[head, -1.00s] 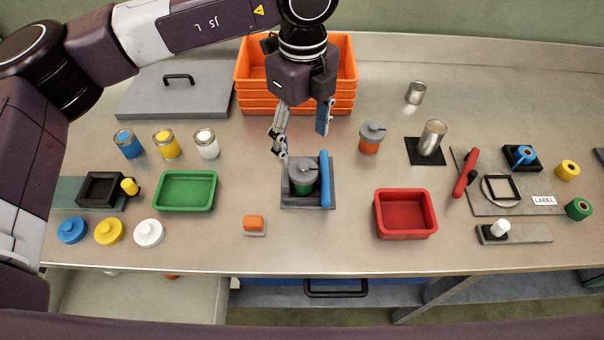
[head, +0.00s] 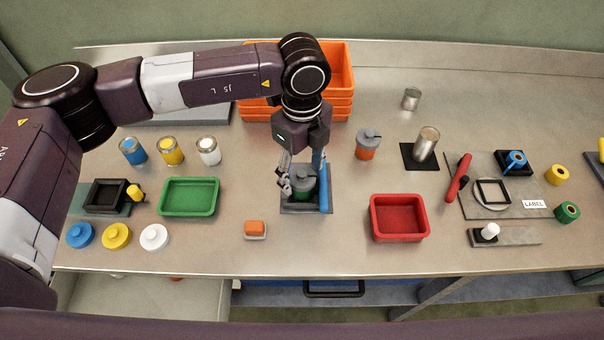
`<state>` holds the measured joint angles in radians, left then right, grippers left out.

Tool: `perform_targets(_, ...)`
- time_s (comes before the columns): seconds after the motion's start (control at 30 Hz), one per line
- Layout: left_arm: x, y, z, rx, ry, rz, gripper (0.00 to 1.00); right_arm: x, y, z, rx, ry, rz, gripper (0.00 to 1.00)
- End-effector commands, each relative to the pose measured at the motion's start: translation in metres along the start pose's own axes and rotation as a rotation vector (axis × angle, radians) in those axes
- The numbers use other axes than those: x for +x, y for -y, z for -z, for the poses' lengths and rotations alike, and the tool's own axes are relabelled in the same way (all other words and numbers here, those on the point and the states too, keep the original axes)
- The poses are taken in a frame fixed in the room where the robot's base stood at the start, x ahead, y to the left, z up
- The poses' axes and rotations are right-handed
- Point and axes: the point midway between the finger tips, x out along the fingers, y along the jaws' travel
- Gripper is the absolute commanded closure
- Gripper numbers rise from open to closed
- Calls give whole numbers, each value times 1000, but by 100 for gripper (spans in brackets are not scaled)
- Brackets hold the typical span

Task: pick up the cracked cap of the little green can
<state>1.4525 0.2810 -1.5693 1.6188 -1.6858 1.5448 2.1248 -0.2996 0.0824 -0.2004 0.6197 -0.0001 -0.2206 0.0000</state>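The little green can (head: 304,195) stands in a grey fixture (head: 291,208) with a blue bar on its right side, at the middle of the table. Its grey cap (head: 304,178) sits on top. A dark crack line is hard to make out now. My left gripper (head: 303,188) points down over the can, its fingers apart on the left and right of the cap. I cannot tell whether the fingers touch the cap. My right gripper is not in view.
An orange can with a grey cap (head: 367,146) stands at the right behind the fixture. A green tray (head: 189,213) lies left, a red tray (head: 399,236) right. Orange crates (head: 342,82) stand behind. An orange-topped block (head: 255,229) lies in front. The table between fixture and red tray is clear.

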Motion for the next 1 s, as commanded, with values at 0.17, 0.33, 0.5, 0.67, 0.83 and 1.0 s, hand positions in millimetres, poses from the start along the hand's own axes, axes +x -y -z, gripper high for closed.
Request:
perform_targets(0.17,0,0,0,0,0,0,65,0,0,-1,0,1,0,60)
perform_targets(0.33,0,0,0,0,0,0,67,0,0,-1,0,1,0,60)
perform_targets(0.5,-1,0,0,0,0,0,67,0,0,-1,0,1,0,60)
perform_targets(0.67,-8,1,0,0,1,1,67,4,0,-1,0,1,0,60)
perform_targets(0.83,-31,1,0,1,2,5,67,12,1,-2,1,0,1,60)
perform_targets(1.0,-75,2,0,0,3,6,67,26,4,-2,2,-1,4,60)
